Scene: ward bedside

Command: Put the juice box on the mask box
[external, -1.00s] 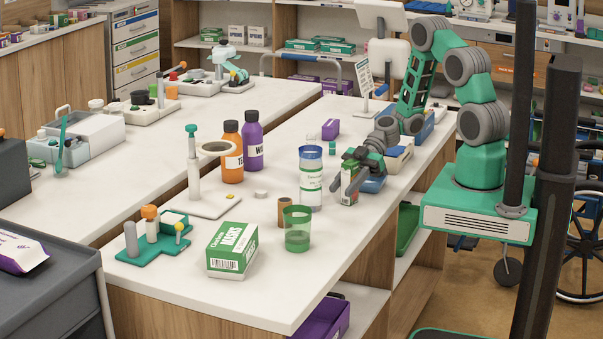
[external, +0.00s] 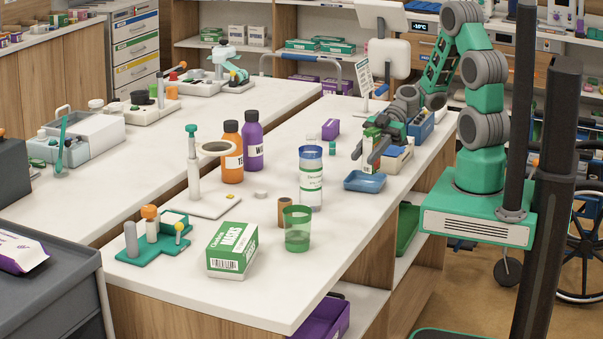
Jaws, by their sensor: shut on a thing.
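The juice box (external: 369,162), a small white and green carton, is upright between the fingers of my gripper (external: 371,154). My gripper is shut on it and holds it above the blue tray, near the right side of the table. The mask box (external: 232,250), green and white with "MASKS" on its top, lies near the front edge of the table, well to the left of my gripper. Its top is bare. The fingers and hand hide part of the juice box.
Between them stand a white canister (external: 310,180), a green cup (external: 297,230) and a brown cylinder (external: 285,212). A blue tray (external: 364,182) lies below my gripper. Orange (external: 232,155) and purple (external: 253,143) bottles stand further left. A teal rack (external: 152,243) is beside the mask box.

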